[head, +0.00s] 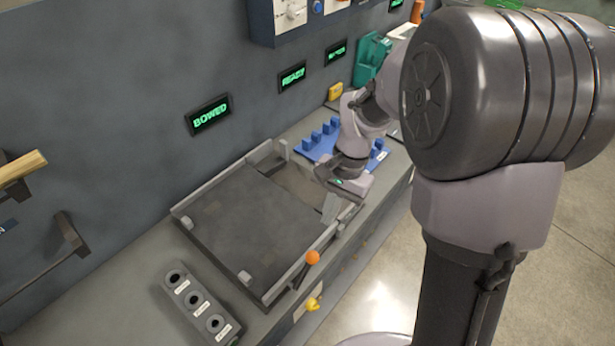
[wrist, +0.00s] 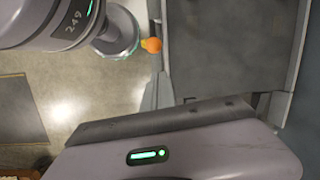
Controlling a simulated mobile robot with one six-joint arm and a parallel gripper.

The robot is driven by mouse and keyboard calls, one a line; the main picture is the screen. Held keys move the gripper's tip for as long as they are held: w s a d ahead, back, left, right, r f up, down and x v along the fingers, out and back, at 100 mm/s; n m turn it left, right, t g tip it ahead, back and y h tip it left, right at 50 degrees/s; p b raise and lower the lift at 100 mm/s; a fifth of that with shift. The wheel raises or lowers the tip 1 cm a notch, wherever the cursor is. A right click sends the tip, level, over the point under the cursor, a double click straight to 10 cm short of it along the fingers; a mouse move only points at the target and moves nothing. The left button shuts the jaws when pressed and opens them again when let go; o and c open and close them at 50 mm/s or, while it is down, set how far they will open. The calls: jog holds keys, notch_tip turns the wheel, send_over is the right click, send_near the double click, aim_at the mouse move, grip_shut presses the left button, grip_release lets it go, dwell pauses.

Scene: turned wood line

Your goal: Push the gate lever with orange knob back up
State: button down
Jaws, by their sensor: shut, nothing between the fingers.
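The orange knob (head: 312,257) tops a short dark gate lever (head: 301,276) at the front side of the dark tray (head: 240,225). The lever leans, with its knob towards the upper right in the head view. The orange knob also shows in the wrist view (wrist: 152,45), near the top centre. My gripper (head: 332,208) is shut and empty, above the tray's right end, up and to the right of the knob and apart from it. In the wrist view the gripper's body fills the bottom, and its fingertips are hard to make out.
A yellow knob (head: 312,304) sticks out of the bench front below the lever. A block with several round holes (head: 200,308) lies left of it. A blue rack (head: 318,142) stands behind my gripper. A wall sign (head: 209,115) reads "BOWED". Open floor lies to the right.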

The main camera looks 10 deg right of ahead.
aim_at(312, 257)
jog(key=b+x, duration=0.3)
jog(key=x, duration=0.7)
jog(key=shift+s+a+b, duration=0.15)
jog(key=shift+s+b, duration=0.2)
jog(key=shift+s, duration=0.05)
